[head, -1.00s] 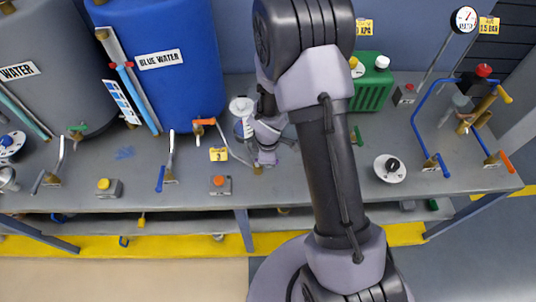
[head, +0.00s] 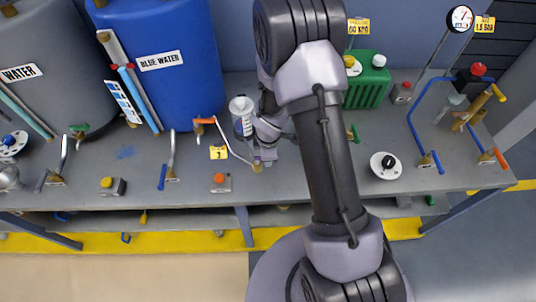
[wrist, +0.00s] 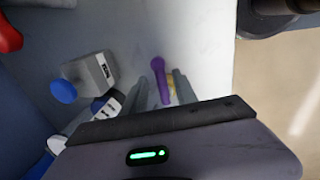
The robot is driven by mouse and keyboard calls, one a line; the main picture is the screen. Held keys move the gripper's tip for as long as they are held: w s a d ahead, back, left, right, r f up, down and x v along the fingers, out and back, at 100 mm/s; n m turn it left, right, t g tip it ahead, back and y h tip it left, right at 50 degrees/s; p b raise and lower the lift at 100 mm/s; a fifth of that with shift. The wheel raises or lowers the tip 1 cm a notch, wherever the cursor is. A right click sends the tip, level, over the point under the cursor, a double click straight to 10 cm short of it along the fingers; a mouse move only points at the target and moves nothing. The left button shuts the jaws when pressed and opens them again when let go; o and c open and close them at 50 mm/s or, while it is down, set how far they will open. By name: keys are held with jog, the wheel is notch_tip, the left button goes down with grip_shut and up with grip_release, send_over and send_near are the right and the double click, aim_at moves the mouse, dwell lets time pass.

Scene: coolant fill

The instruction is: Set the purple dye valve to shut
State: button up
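The purple valve lever (wrist: 158,72) shows in the wrist view, running up from a brass fitting (wrist: 172,88). My gripper (wrist: 161,84) has one grey finger on each side of the lever, with a visible gap between the fingers. I cannot tell whether either finger touches it. In the head view my gripper (head: 264,152) is low over the bench, beside a clear cylinder with a white top (head: 242,118). The purple lever is hidden there by my arm. The lever's shut mark is not visible.
A grey box with a blue knob (wrist: 63,90) lies left of the lever in the wrist view. An orange-handled pipe valve (head: 204,121) stands left of my gripper. A green canister (head: 366,82) and a round dial (head: 386,165) are to the right, past my arm.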

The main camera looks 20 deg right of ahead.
jog(key=s+a+r+p, duration=0.1)
jog(key=s+r+p, duration=0.2)
jog(key=r+p, duration=0.8)
notch_tip(320, 180, up, 6)
jog(key=shift+s+r, duration=0.1)
jog(key=shift+s, duration=0.1)
